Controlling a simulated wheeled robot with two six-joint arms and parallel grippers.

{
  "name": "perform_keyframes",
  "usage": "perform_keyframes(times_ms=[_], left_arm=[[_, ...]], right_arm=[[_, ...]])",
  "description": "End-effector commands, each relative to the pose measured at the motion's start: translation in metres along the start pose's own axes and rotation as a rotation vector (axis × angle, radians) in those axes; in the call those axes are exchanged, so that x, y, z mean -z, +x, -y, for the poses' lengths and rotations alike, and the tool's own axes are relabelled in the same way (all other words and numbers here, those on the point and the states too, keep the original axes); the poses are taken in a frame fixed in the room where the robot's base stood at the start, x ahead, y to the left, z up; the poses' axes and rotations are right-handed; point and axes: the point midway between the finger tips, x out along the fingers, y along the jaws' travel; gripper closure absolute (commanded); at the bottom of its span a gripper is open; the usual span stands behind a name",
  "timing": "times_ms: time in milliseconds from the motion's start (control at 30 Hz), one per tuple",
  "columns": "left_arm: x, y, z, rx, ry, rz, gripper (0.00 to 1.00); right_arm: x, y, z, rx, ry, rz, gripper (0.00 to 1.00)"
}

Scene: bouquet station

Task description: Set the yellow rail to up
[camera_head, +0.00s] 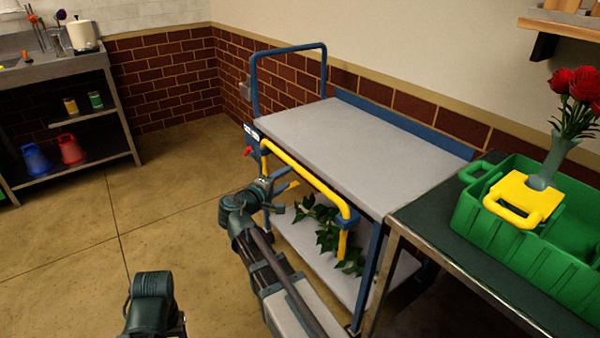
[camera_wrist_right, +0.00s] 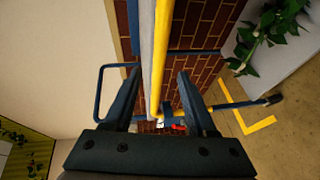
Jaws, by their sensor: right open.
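The yellow rail (camera_head: 305,178) runs along the near side of the grey-topped cart (camera_head: 330,140), roughly level with the top. Its right end bends down at a blue fitting (camera_head: 349,222) on the cart. My right gripper (camera_head: 288,192) is beside and just below the rail's middle. In the right wrist view the yellow rail (camera_wrist_right: 160,50) passes between the two spread fingers of the right gripper (camera_wrist_right: 156,80). The jaws are open, and I cannot tell whether a finger touches the rail.
A red knob (camera_head: 248,152) is at the cart's left end, below the blue handle (camera_head: 290,50). A leafy plant (camera_head: 325,235) lies on the lower shelf. A green crate (camera_head: 520,245) stands on the table at right. Open floor (camera_head: 165,205) lies left of the cart.

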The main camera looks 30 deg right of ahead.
Motion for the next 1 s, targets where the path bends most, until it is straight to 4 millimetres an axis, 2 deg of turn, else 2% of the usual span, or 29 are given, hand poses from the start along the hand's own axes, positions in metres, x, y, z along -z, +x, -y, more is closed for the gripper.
perform_keyframes(times_ms=[33,200,400,600,933,1000], left_arm=[[0.0,0.004,0.0,0.001,0.0,0.0,0.43],[0.001,0.01,-0.001,0.002,0.001,0.0,0.43],[0.001,0.014,-0.001,0.002,0.001,0.0,0.43],[0.001,0.016,-0.001,0.001,0.002,-0.001,0.43],[0.001,0.016,-0.001,0.001,0.002,-0.001,0.43],[0.001,0.016,-0.001,0.001,0.002,-0.001,0.43]], right_arm=[[0.001,0.014,0.002,0.0,0.001,0.005,0.43],[0.001,0.047,0.002,0.0,0.001,0.003,0.43],[0.001,0.075,0.001,0.0,0.0,0.001,0.43],[0.0,0.087,0.0,0.0,0.0,0.001,0.43],[0.0,0.089,0.0,0.0,0.0,0.0,0.43],[0.0,0.088,0.0,0.0,0.0,0.0,0.56]])
